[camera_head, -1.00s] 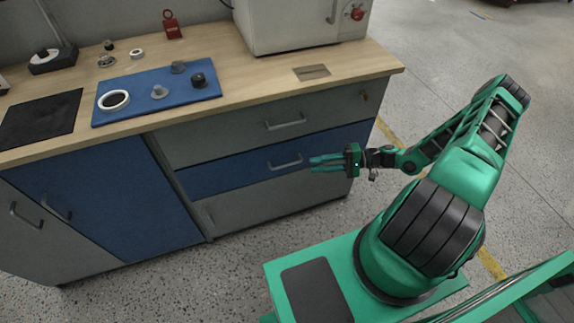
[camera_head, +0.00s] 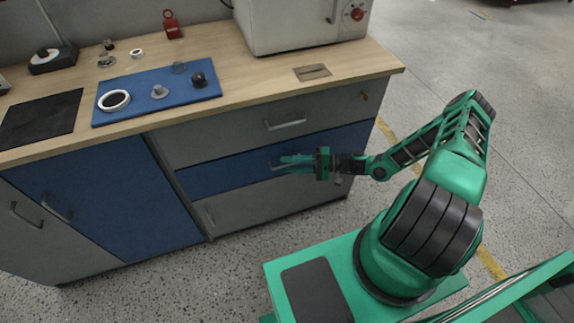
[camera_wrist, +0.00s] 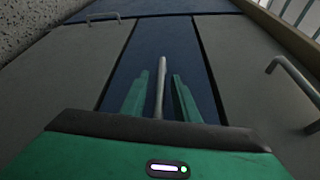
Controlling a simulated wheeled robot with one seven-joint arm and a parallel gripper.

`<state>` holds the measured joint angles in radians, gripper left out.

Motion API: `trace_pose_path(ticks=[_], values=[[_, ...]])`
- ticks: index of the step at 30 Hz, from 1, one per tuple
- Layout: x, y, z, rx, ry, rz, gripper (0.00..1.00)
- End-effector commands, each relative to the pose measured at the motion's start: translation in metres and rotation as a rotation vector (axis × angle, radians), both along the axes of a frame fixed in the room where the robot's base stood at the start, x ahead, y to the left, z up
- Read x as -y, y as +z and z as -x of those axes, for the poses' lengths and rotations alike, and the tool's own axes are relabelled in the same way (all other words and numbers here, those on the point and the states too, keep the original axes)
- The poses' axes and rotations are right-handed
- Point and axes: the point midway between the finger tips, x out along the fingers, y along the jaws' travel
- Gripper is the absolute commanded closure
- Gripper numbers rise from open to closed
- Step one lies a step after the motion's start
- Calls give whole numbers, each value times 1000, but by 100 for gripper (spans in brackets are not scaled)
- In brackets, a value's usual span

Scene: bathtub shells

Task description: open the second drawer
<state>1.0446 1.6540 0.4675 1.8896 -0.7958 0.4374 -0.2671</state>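The second drawer (camera_head: 225,178) has a blue front and sits between two grey drawer fronts, flush with them. Its bar handle (camera_wrist: 160,88) stands between my gripper's two green fingers in the wrist view. My gripper (camera_head: 286,161) reaches the drawer front from the right in the head view and covers most of the handle there. In the wrist view, my gripper (camera_wrist: 161,92) is open, with a finger on each side of the handle and visible gaps. Whether a finger touches the handle cannot be told.
The grey top drawer (camera_head: 215,143) has its own handle (camera_wrist: 292,78), to the right in the wrist view. The grey bottom drawer (camera_head: 260,207) lies below. The wooden worktop (camera_head: 245,86) overhangs, carrying a blue mat (camera_head: 135,85) and a white appliance (camera_head: 290,25). Floor around my base is clear.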

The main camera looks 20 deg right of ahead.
Motion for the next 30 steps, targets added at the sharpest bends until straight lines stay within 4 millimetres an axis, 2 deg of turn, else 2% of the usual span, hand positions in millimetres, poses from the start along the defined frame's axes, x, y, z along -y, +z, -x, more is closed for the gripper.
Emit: trace_pose_path(ticks=[11,12,15,24,30], values=[[-6,-1,-2,-1,0,0,72],[-6,-1,-2,-1,0,0,77],[-6,-1,-2,-1,0,0,100],[-6,-1,1,-3,1,1,100],[-6,-1,22,-6,1,1,100]])
